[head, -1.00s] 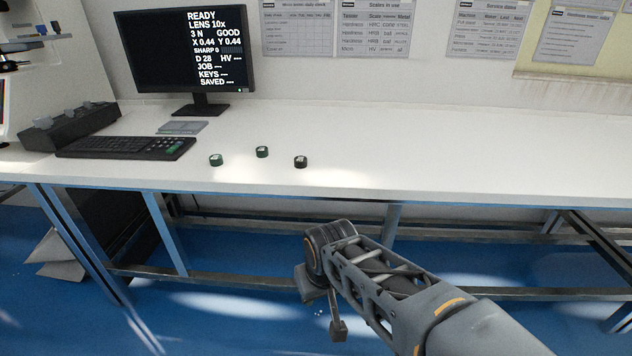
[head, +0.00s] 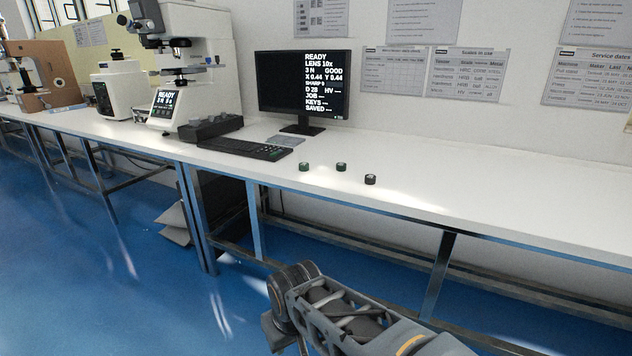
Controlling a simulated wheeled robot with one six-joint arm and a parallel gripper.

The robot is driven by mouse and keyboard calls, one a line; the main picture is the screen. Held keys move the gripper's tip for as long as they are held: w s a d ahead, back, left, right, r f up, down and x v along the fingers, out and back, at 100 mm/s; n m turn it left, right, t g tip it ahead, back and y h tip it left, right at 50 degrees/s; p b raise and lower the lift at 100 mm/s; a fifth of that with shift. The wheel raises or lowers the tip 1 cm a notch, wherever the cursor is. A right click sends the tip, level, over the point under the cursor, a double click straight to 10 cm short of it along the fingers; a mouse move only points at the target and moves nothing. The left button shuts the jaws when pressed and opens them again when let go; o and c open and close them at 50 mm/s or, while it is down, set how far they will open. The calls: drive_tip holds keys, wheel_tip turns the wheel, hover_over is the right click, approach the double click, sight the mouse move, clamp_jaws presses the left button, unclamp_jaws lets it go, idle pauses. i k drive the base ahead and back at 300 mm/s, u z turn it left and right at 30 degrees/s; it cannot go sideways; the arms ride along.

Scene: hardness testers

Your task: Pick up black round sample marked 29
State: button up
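A black round sample (head: 370,179) lies on the white bench, rightmost of three small round samples. Its marking is too small to read. Two dark green round samples, one at the left (head: 304,167) and one in the middle (head: 341,167), lie beside it, apart from each other. My arm reaches in from the bottom right, below and in front of the bench edge, apart from the samples. My gripper is at the arm's end near the bottom edge, mostly hidden or cut off, so its fingers cannot be made out.
A monitor (head: 303,85), a keyboard (head: 244,148) and a white hardness tester (head: 196,70) stand left of and behind the samples. More testers stand farther left. The white bench (head: 500,205) is clear to the right. Blue floor (head: 90,270) is open at left.

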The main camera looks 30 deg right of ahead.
sight(370, 179)
drive_tip(key=u, duration=0.6)
drive_tip(key=i, duration=0.9)
drive_tip(key=z, duration=1.15)
